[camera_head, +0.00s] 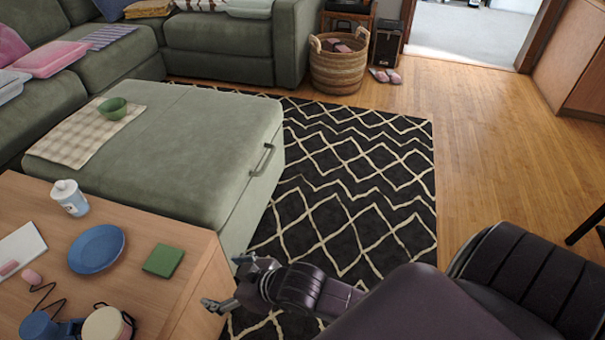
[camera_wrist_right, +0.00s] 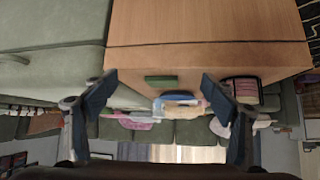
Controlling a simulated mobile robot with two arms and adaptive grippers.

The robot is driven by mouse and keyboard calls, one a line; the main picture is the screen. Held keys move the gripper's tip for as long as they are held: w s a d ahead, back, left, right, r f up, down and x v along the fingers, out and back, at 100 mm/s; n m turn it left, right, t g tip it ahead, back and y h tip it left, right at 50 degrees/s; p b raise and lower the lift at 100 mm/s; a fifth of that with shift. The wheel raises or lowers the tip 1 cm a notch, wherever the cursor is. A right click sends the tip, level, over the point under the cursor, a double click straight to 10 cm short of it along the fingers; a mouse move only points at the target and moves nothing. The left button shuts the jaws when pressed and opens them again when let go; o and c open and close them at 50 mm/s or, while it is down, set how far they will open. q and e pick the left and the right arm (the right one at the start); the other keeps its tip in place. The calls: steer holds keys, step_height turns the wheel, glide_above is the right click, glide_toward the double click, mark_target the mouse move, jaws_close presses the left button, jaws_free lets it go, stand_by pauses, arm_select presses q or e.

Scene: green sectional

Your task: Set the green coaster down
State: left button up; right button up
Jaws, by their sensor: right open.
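The green coaster (camera_head: 163,260) is a flat square lying on the wooden table (camera_head: 196,243), near its right edge. It also shows in the right wrist view as a thin green strip (camera_wrist_right: 160,79) between the fingers. My right gripper (camera_head: 228,283) is open and empty, just beyond the table's right edge and apart from the coaster. Its two spread fingers also show in the right wrist view (camera_wrist_right: 157,85). My left gripper is not in view.
A blue plate (camera_head: 97,249) lies left of the coaster. The patterned rug (camera_head: 350,190) is clear.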

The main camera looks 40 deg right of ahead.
steer(key=s+d+m+g+h, duration=0.1)
steer(key=s+d+g+h, duration=0.1)
steer(key=s+d, duration=0.3)
steer(key=s+d+m+g+h, duration=0.2)
steer(key=s+d, duration=0.4)
steer(key=s, duration=0.5)
steer(key=shift+f+g, duration=0.2)
steer(key=shift+g, duration=0.3)
